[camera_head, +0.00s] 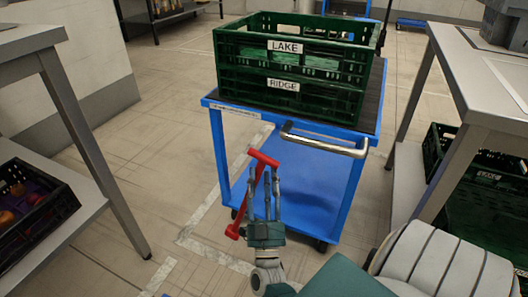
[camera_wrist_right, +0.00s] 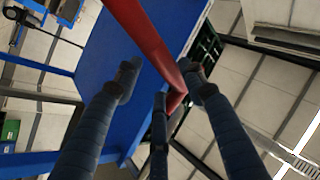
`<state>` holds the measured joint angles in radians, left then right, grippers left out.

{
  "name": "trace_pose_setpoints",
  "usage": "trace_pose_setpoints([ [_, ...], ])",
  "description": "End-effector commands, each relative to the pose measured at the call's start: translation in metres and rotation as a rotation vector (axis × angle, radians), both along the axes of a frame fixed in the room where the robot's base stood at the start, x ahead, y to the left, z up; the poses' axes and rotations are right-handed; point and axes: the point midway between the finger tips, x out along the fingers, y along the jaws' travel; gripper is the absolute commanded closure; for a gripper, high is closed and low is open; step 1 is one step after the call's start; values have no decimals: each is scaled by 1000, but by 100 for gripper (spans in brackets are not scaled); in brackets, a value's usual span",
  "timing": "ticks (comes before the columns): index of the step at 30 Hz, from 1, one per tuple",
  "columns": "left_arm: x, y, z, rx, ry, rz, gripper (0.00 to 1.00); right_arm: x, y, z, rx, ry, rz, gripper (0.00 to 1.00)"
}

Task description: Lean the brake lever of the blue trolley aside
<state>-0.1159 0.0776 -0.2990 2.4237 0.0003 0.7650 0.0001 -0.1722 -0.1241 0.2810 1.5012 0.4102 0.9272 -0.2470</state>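The blue trolley (camera_head: 318,187) stands ahead of me, with a silver push handle (camera_head: 322,146) on its near side. Its red brake lever (camera_head: 263,158) has a short crossbar on top, and its shaft slants down and left to a red lower end. My right gripper (camera_head: 264,177) is at the lever just below the crossbar, fingers pointing up and spread. In the right wrist view the red lever (camera_wrist_right: 148,35) runs between the spread fingers (camera_wrist_right: 162,80); I cannot tell whether any finger touches it. My left gripper is not in view.
Green crates labelled LAKE (camera_head: 284,47) and RIDGE (camera_head: 284,85) are stacked on the trolley. Grey tables stand left (camera_head: 40,38) and right (camera_head: 490,80). A dark crate with fruit (camera_head: 55,208) is at the left, green crates (camera_head: 470,205) at the right. Floor left of the trolley is clear.

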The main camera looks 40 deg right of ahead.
Motion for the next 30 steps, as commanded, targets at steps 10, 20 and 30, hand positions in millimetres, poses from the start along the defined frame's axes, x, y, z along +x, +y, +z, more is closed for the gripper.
trace_pose_setpoints([
  [10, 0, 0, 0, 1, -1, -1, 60, -32, 27, -28, 4, 6, -2, 62],
  [20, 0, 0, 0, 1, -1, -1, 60, -34, 29, -29, 3, 4, -1, 62],
  [30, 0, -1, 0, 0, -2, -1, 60, -34, 29, -29, 3, 4, -1, 62],
])
